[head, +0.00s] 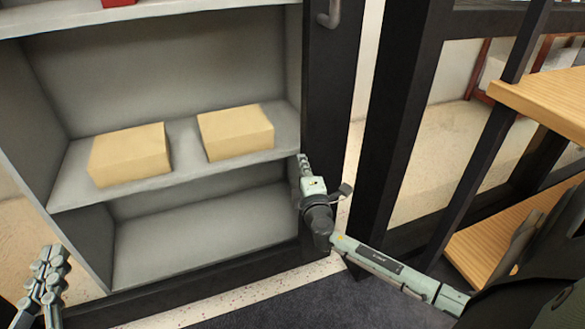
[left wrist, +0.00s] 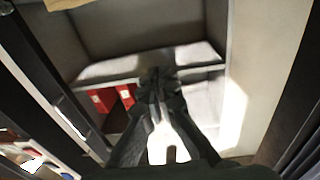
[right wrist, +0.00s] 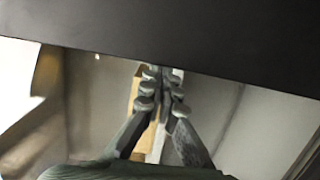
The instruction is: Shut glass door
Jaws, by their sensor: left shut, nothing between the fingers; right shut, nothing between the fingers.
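The glass door (head: 330,110) shows in the head view as a dark upright frame with a metal handle (head: 329,12) near the top. A dark lower rail (head: 215,285) runs along the bottom of the grey cabinet. I cannot tell how far the door stands open. My right gripper (head: 304,165) is shut and empty, at the inner edge of the dark upright, below the handle. In the right wrist view its fingertips (right wrist: 161,72) reach the edge of a dark panel (right wrist: 160,30); contact is unclear. My left gripper (head: 45,265) is shut and empty at the lower left.
Two tan boxes (head: 130,154) (head: 236,132) rest on the cabinet's grey middle shelf (head: 75,190); the lower shelf (head: 190,240) is empty. A dark-framed rack with wooden shelves (head: 545,95) stands at the right. Red items (left wrist: 110,98) show in the left wrist view.

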